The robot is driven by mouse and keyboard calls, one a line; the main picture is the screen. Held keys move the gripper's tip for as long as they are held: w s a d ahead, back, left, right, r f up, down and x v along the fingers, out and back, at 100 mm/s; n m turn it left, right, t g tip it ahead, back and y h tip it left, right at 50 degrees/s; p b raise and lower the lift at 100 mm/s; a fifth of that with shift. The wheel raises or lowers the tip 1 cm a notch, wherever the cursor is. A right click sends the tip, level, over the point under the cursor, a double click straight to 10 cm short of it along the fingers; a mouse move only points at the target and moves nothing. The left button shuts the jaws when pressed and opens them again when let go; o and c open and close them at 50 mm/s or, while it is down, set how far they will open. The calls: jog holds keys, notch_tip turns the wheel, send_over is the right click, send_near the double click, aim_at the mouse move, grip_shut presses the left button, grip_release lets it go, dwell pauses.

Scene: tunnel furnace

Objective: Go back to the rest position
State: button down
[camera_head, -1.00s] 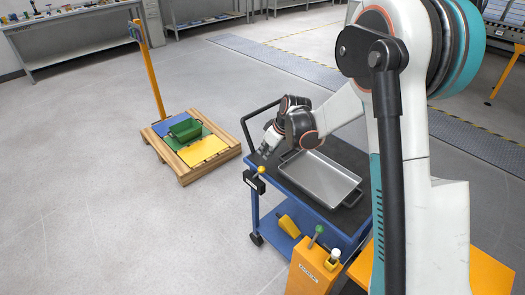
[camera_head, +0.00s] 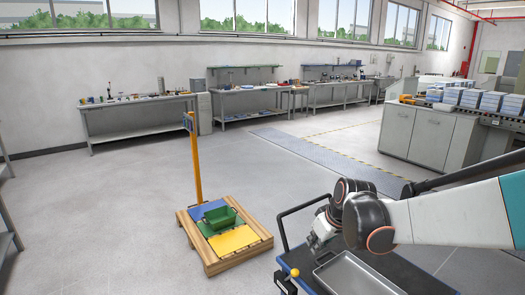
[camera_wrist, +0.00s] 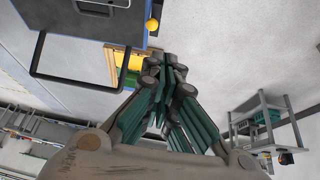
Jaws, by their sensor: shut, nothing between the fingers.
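My gripper (camera_head: 316,243) is in the head view, above the left end of the blue cart (camera_head: 400,272) with the dark top. The wrist view also shows it (camera_wrist: 166,62), its linked fingers drawn together with nothing between them. My arm reaches in from the right of the head view. The metal tray (camera_head: 355,277) lies on the cart's top below and right of my gripper, apart from it. In the wrist view, the cart's edge and black handle (camera_wrist: 36,58) are at the upper left.
A wooden pallet (camera_head: 240,262) with blue, green and yellow panels and a green bin (camera_head: 221,217) stands left of the cart. A yellow post (camera_head: 196,165) rises behind it. Workbenches (camera_head: 140,115) line the far wall. Grey cabinets (camera_head: 420,135) stand at right. Open floor lies between.

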jog(key=s+d+r+m, duration=0.1)
jog(key=s+r+m, duration=0.1)
jog(key=s, duration=0.6)
jog(key=s+d+r+m+t+h, duration=0.1)
jog(key=s+d+r+m, duration=0.1)
jog(key=s, duration=0.7)
jog(key=s+d+r+m+t+h, duration=0.1)
jog(key=s+r+m, duration=0.1)
jog(key=s, duration=0.7)
jog(key=shift+s+d+r, duration=0.25)
jog(key=shift+d+r, duration=0.05)
